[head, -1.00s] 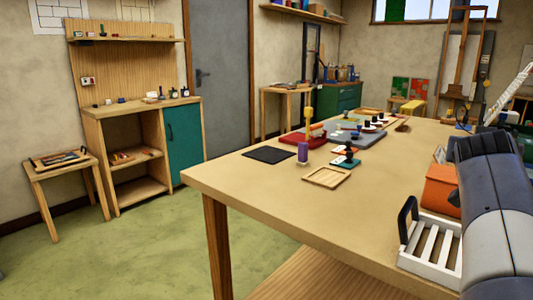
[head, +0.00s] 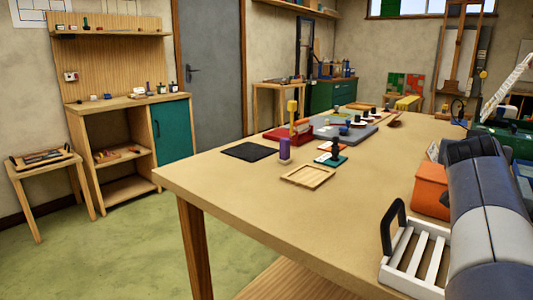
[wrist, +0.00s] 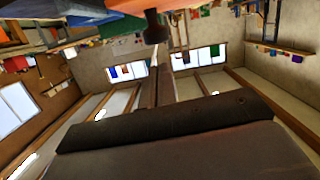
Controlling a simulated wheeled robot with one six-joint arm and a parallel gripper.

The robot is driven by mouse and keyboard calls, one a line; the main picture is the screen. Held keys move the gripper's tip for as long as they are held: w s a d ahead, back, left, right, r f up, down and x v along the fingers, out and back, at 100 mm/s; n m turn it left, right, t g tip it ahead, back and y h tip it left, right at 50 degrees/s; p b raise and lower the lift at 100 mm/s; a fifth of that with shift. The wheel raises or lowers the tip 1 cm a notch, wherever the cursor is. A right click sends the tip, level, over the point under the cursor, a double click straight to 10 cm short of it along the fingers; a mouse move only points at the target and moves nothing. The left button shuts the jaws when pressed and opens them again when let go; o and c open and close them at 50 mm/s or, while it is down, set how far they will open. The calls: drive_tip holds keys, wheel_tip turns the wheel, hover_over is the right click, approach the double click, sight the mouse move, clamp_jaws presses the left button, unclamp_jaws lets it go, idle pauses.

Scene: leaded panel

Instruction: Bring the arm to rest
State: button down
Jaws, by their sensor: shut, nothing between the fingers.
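My arm (head: 490,215) shows at the right edge of the head view as a bent grey and dark link, beside the front right part of the workbench. My gripper does not show in the head view. In the wrist view, my gripper (wrist: 166,62) has its dark fingers close together in front of the dark gripper body, shut and with nothing held. The wrist view is tilted, with windows and shelves behind the fingers.
The wooden workbench (head: 245,195) carries a white slatted rack (head: 412,252), an orange box (head: 431,190), a wooden tray (head: 308,177), a black mat (head: 247,151) and a purple-based tool (head: 285,150). A shelf unit (head: 118,165) and small table (head: 40,170) stand left. Green floor between is clear.

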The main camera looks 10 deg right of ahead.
wheel_tip(320, 180, down, 2)
drive_tip(key=shift+f+b, duration=0.1)
drive_tip(key=shift+b, duration=0.4)
